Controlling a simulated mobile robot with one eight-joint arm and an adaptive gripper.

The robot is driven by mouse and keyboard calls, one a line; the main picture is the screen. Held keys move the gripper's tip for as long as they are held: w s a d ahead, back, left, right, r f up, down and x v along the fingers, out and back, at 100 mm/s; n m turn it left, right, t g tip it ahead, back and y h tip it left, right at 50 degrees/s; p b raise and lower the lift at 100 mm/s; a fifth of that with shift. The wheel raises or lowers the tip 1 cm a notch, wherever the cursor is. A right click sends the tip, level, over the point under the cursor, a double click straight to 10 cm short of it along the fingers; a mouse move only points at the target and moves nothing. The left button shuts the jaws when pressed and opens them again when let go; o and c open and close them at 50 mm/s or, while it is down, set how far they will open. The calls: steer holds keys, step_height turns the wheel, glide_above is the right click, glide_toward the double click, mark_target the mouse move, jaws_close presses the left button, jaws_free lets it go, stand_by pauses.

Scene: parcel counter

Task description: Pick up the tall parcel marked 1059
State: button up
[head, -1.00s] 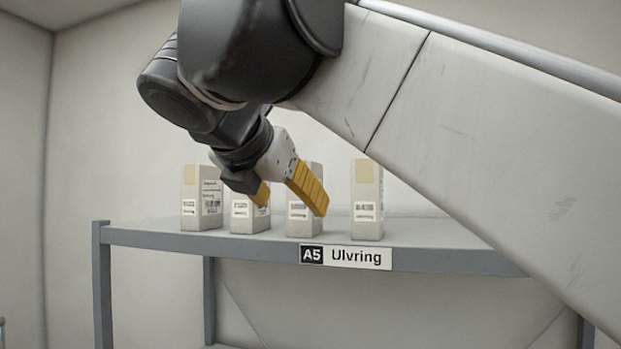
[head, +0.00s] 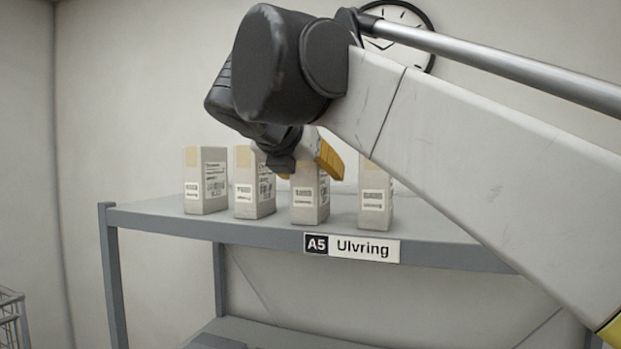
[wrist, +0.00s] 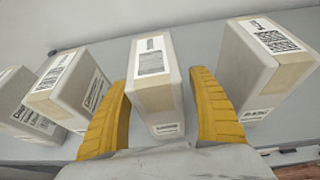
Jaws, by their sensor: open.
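Several tall pale parcels stand upright in a row on the grey shelf (head: 150,217). In the head view they are the far left parcel (head: 206,182), the second parcel (head: 254,190), the third parcel (head: 309,200) and the right parcel (head: 374,200). Their label numbers are too small to read, so I cannot tell which is 1059. My gripper (head: 308,170) is open at the third parcel. In the wrist view, my yellow fingers (wrist: 160,115) stand on either side of the middle parcel (wrist: 152,75), with a gap visible on its right.
The wrist view shows one parcel (wrist: 262,65) close to my right finger and another (wrist: 68,88) close to my left finger. The shelf edge bears a sign, A5 Ulvring (head: 352,247). A wall clock (head: 400,30) hangs behind my arm. A wire basket (head: 12,318) is at lower left.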

steer(key=shift+w+f, duration=0.15)
steer(key=shift+w, duration=0.25)
steer(key=shift+s, duration=0.25)
steer(key=c, duration=1.5)
